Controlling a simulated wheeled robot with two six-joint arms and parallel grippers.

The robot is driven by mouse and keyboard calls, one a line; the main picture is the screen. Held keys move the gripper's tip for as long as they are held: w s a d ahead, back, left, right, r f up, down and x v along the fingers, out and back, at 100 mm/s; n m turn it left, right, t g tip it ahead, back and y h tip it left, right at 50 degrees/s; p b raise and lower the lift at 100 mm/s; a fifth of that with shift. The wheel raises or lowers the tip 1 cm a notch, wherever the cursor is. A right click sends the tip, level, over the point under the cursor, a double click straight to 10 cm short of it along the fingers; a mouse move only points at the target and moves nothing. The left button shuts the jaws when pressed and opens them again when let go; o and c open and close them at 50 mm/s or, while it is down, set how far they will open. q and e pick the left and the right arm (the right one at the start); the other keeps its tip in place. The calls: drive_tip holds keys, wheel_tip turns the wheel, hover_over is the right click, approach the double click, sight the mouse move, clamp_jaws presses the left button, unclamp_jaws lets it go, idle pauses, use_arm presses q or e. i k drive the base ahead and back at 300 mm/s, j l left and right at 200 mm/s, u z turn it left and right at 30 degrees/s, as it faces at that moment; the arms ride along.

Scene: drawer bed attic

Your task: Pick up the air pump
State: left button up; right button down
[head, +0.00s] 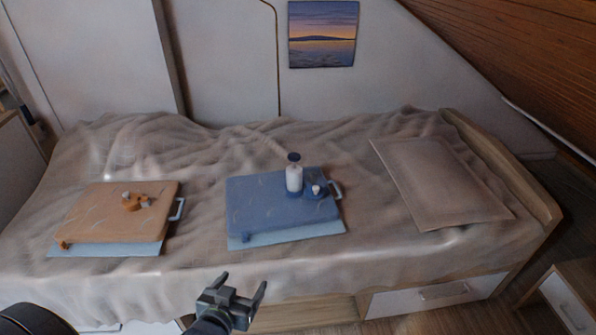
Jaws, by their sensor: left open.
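A white upright cylinder with a dark round top, most likely the air pump (294,178), stands on a flat blue case-like pad (265,212) in the middle of the bed. A small blue piece with a white cap (316,191) sits just right of it. My left gripper (243,284) is at the bottom of the head view, in front of the bed's near edge. Its two fingers are apart, point up the picture and hold nothing. It is clear of the blue pad and the cylinder. My right gripper is not in view.
An orange pad (95,215) with a small orange fitting (134,201) lies on the left of the bed. A flat brown pillow or panel (440,180) lies on the right. The wrinkled blanket (205,220) between the pads is bare. A drawer (430,294) is below the bed.

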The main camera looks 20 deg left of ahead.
sight(293, 176)
drive_tip(key=i+j, duration=0.15)
drive_tip(key=i, duration=0.4)
drive_tip(key=i+j, duration=0.15)
drive_tip(key=i, duration=0.4)
